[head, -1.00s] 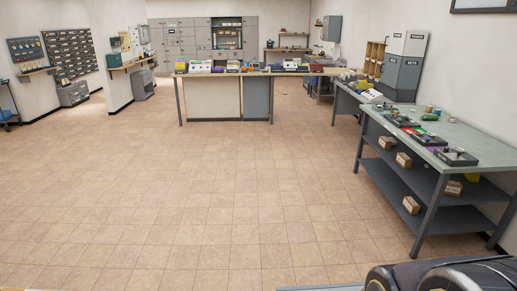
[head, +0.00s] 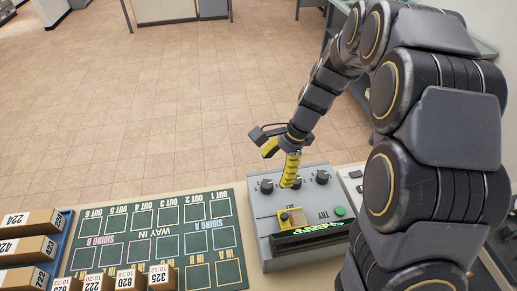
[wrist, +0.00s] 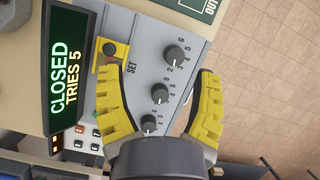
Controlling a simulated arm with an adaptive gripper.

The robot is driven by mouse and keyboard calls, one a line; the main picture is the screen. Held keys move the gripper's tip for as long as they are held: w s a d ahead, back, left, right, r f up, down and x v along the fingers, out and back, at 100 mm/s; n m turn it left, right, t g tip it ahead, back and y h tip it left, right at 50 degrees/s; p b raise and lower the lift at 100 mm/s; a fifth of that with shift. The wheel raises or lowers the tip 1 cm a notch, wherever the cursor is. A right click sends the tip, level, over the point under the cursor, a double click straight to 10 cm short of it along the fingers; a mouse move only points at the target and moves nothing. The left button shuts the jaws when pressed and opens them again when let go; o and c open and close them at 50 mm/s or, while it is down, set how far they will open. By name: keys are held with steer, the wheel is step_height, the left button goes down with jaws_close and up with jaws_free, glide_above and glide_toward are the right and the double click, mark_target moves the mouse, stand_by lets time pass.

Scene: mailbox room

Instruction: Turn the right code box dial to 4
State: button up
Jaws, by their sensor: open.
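The grey code box (head: 262,225) stands on the table in the head view, its lettering upside down there. Three black dials sit in a row; the left-hand (head: 267,186) and right-hand (head: 322,177) ones show, and my gripper covers the middle one. In the wrist view the row has an upper dial (wrist: 174,55), a middle dial (wrist: 159,93) and a lower dial (wrist: 149,123). My gripper (wrist: 157,76) is open, its yellow fingers either side of the row around the middle dial. Contact cannot be told. Pointer settings are too small to read. The display (wrist: 66,75) reads "CLOSED TRIES 5".
A yellow-framed SET switch (wrist: 112,52) and a green button (head: 340,211) are on the box. A green siding board (head: 150,240) lies to the left, with numbered small boxes (head: 125,279) along its near edge. A pale device (head: 354,181) stands close on the right.

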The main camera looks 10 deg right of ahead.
mark_target(267, 184)
steer(key=w+f+m, duration=0.1)
steer(key=w+d+f+m, duration=0.1)
steer(key=w+f, duration=0.1)
steer(key=shift+d+f+m, duration=0.2)
steer(key=shift+d+m, duration=0.15)
steer(key=shift+m, duration=0.05)
steer(key=x, duration=0.7)
steer(key=shift+w+a+f, duration=0.15)
steer(key=shift+a+f, duration=0.05)
steer(key=shift+f, duration=0.15)
jaws_close()
